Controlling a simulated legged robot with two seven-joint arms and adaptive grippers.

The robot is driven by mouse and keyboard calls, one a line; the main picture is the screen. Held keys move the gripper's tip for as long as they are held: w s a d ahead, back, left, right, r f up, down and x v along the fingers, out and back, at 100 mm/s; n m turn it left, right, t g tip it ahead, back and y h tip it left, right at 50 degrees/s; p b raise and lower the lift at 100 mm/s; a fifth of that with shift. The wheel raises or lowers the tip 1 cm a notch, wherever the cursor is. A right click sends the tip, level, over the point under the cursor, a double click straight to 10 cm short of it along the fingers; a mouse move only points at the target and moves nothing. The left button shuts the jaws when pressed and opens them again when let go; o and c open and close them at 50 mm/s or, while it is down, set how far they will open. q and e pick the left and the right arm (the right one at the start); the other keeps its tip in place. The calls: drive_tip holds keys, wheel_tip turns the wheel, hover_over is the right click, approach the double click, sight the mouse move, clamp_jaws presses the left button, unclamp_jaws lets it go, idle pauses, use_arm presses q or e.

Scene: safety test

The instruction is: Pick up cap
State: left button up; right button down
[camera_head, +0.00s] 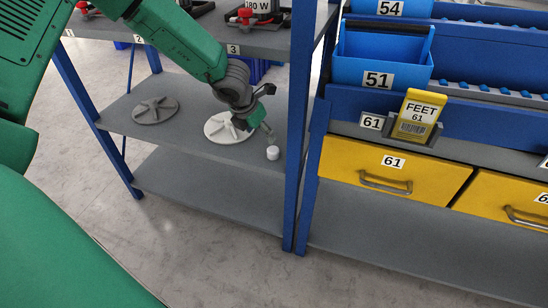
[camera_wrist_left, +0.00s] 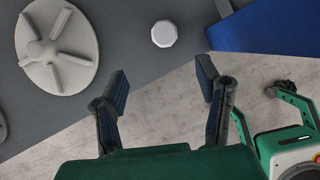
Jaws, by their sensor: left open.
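The cap, a small white round piece (camera_head: 272,152), sits on the grey middle shelf near its front edge, close to the blue post. In the left wrist view the cap (camera_wrist_left: 164,34) shows from above as a white faceted disc, beyond the fingertips. My left gripper (camera_head: 268,111) is just above the shelf, up and slightly left of the cap in the head view. In the left wrist view its two dark fingers (camera_wrist_left: 162,82) are spread wide with nothing between them. The cap is apart from both fingers.
A white ribbed disc (camera_head: 228,128) lies on the shelf left of the cap, partly under my gripper. A grey ribbed disc (camera_head: 155,110) lies farther left. A blue post (camera_head: 298,130) stands right of the cap. Yellow drawers (camera_head: 390,174) and a blue bin (camera_head: 378,58) are beyond it.

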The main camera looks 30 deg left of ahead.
sight(273, 150)
use_arm(q)
drive_tip(key=x, duration=0.1)
drive_tip(key=b+x, duration=0.1)
drive_tip(key=x, duration=0.3)
drive_tip(key=shift+a+f, duration=0.3)
drive_tip(key=shift+a, duration=0.05)
drive_tip(key=shift+w+d+f+b, duration=0.15)
drive_tip(key=shift+d+f+b, duration=0.15)
drive_tip(key=shift+d, duration=0.05)
drive_tip(key=w+f+b, duration=0.1)
drive_tip(key=f, duration=0.1)
drive_tip(key=w+d+f+b, duration=0.1)
drive_tip(key=f, duration=0.1)
drive_tip(key=shift+w+d, duration=0.1)
drive_tip(key=shift+w+f, duration=0.1)
drive_tip(key=shift+f, duration=0.1)
drive_tip(key=shift+a, duration=0.25)
drive_tip(key=shift+d, duration=0.1)
drive_tip(key=c, duration=0.7)
drive_tip(key=shift+d, duration=0.15)
drive_tip(key=shift+c, duration=1.1)
